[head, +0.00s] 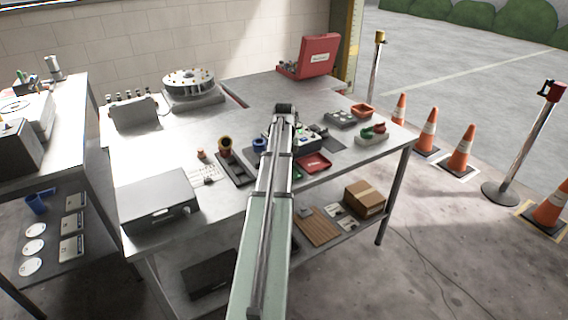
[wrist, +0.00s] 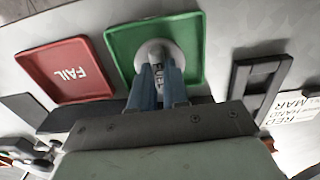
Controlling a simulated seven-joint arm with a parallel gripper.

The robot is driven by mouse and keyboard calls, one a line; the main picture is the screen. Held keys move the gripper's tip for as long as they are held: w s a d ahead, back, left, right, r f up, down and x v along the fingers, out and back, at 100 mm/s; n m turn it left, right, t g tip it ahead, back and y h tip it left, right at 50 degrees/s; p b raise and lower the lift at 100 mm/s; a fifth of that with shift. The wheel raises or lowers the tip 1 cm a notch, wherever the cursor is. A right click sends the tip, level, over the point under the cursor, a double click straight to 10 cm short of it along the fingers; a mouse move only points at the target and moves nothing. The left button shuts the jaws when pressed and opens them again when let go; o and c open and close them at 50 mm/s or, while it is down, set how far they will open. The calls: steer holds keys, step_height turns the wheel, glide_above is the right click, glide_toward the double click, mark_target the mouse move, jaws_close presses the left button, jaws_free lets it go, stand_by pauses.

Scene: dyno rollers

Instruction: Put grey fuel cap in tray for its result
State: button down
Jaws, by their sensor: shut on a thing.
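The grey fuel cap (wrist: 147,48) is a round grey disc between my fingertips in the wrist view. My gripper (wrist: 161,78) has blue-grey fingers shut on the cap. The cap appears over the inside of a green tray (wrist: 188,38); I cannot tell whether it touches the tray floor. A red tray (wrist: 88,49) marked FAIL lies to the left of the green one, and it also shows in the head view (head: 314,163). In the head view my arm hides the gripper, the cap and most of the green tray.
A dark rectangular frame (wrist: 262,78) stands right of the green tray, with a printed card (wrist: 296,108) beside it. In the head view, a grey box (head: 158,200) sits at the table's front left and a red case (head: 312,55) at the back.

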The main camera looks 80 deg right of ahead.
steer(key=shift+f, duration=0.15)
steer(key=c, duration=1.1)
jaws_free()
step_height(320, 180, up, 12)
steer(key=shift+r, duration=0.2)
